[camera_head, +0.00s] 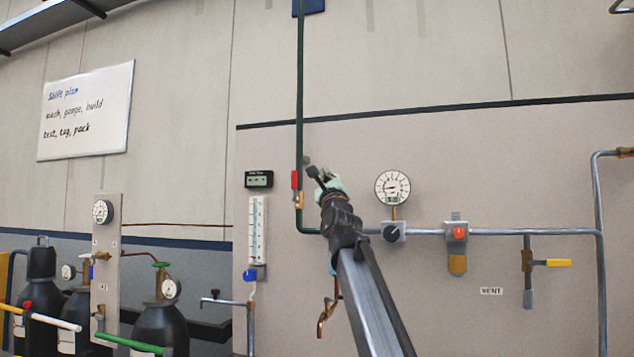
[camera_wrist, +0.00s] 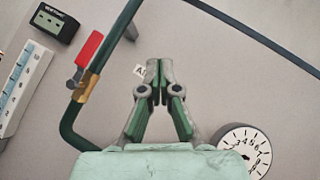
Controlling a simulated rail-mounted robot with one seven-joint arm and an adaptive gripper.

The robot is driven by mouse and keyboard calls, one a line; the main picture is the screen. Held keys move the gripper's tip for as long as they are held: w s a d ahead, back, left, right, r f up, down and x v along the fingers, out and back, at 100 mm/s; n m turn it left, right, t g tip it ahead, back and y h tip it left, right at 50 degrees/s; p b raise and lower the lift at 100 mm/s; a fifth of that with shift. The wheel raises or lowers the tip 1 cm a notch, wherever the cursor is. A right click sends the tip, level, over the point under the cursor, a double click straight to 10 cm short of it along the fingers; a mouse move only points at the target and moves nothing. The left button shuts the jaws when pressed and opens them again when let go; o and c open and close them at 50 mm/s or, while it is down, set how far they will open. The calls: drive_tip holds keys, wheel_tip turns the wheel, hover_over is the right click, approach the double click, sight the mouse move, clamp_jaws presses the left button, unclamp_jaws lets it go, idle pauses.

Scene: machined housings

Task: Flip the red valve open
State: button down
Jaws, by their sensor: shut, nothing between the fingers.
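The red valve handle (camera_head: 295,180) is at the green vertical pipe (camera_head: 300,90), just above its lower bend. In the wrist view the red handle (camera_wrist: 89,48) lies roughly along the pipe, on its left side, above a brass valve body (camera_wrist: 86,86). My gripper (camera_head: 312,166) is in front of the wall panel, just right of the handle in the head view. In the wrist view my gripper (camera_wrist: 159,72) has its fingertips together with nothing between them. It is right of the valve, apart from it in the picture. The fingers partly cover a small label (camera_wrist: 139,70).
A round gauge (camera_head: 393,187) and a dark knob (camera_head: 392,233) are on the right. A digital meter (camera_head: 259,179) and a flow tube (camera_head: 257,230) are left of the valve. Bottles (camera_head: 160,325) stand lower left. The panel above my gripper is bare right of the pipe.

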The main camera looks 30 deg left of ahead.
drive_tip(key=shift+s+d, duration=0.45)
drive_tip(key=shift+d, duration=0.3)
drive_tip(key=shift+s+d, duration=0.45)
drive_tip(key=shift+d, duration=0.3)
drive_tip(key=shift+f, duration=0.1)
